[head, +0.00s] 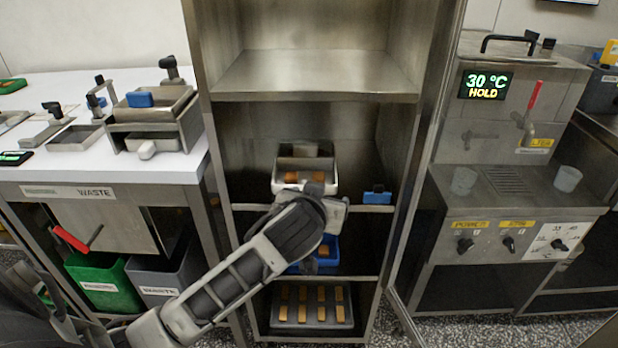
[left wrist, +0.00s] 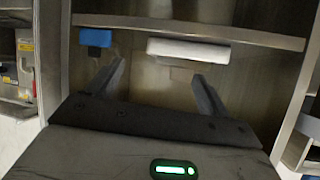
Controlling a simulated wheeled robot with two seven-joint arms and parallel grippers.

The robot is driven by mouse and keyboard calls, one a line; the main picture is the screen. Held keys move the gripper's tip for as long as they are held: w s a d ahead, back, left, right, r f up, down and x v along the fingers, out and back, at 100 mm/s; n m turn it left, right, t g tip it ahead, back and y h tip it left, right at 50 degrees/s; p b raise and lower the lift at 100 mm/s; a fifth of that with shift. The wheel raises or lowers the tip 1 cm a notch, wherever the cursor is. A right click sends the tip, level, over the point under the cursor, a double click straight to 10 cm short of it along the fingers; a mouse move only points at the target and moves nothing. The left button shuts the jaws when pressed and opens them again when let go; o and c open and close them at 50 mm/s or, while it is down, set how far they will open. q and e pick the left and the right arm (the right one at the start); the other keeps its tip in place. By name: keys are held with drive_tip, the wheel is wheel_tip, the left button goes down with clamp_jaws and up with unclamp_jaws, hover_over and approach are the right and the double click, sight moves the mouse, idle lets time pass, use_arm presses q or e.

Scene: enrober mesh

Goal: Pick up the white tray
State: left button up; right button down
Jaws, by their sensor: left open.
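The white tray (head: 333,174) sits on the middle shelf of the steel cabinet, with brown bars inside. In the left wrist view the tray (left wrist: 188,51) shows as a pale strip at the shelf, beyond the fingertips. My left gripper (left wrist: 159,71) is open, with its two fingers apart and nothing between them. In the head view my left arm reaches into the cabinet front, and its wrist covers the tray's lower right part. The fingers are hidden there. My right gripper is in neither view.
A blue object (head: 377,195) stands right of the tray on the same shelf; it also shows in the left wrist view (left wrist: 96,38). A blue container (head: 328,262) and a dark tray (head: 312,322) of bars sit lower. Cabinet walls (head: 402,120) flank the opening.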

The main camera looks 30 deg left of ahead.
use_arm(q)
drive_tip(key=w+a+r+n+y, duration=0.2)
drive_tip(key=a+r+n+y, duration=0.1)
drive_tip(key=a+r, duration=0.25)
drive_tip(key=b, duration=0.2)
approach(305, 148)
drive_tip(key=x, duration=0.4)
drive_tip(key=shift+w+a+f, duration=0.1)
drive_tip(key=shift+w+a, duration=0.05)
drive_tip(key=shift+w, duration=0.25)
drive_tip(key=shift+x, duration=3.05)
drive_tip(key=shift+s, duration=0.1)
drive_tip(key=c, duration=1.4)
